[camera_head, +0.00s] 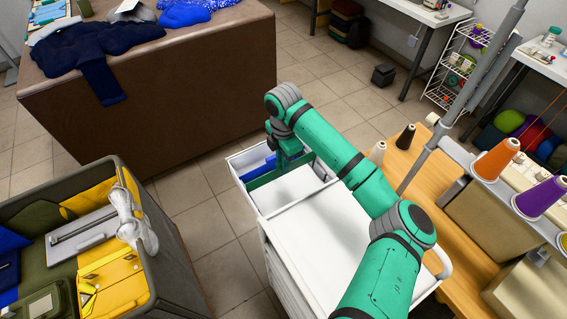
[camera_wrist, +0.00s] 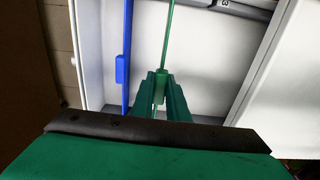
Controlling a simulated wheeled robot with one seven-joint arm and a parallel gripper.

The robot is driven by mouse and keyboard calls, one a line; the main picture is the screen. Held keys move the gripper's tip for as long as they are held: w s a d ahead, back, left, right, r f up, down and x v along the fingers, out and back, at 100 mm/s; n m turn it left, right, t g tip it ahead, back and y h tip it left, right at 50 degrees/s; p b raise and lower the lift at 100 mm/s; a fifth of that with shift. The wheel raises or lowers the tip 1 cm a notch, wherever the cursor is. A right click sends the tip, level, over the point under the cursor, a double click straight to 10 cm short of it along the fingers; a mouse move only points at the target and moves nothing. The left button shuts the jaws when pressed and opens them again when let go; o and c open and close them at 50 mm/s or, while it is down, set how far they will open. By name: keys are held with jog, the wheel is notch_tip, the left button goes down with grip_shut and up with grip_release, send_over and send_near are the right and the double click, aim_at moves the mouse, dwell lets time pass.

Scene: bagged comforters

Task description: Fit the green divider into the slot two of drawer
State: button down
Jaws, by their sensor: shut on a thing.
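The green divider (camera_wrist: 169,45) shows in the wrist view as a thin upright strip inside the drawer. Whether the green divider's lower edge is seated in a slot is hidden.
The white cabinet top (camera_head: 320,225) lies right beside the open drawer. A bin with yellow and blue fabric (camera_head: 110,280) stands at the left. A wooden table with thread cones (camera_head: 495,158) is at the right.

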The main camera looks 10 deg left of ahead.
jog(key=shift+f, duration=2.5)
dwell(1.7)
jog(key=c, duration=1)
grip_release()
jog(key=shift+r, duration=0.1)
jog(key=shift+r, duration=3.35)
notch_tip(320, 180, up, 11)
jog(key=shift+f, duration=0.1)
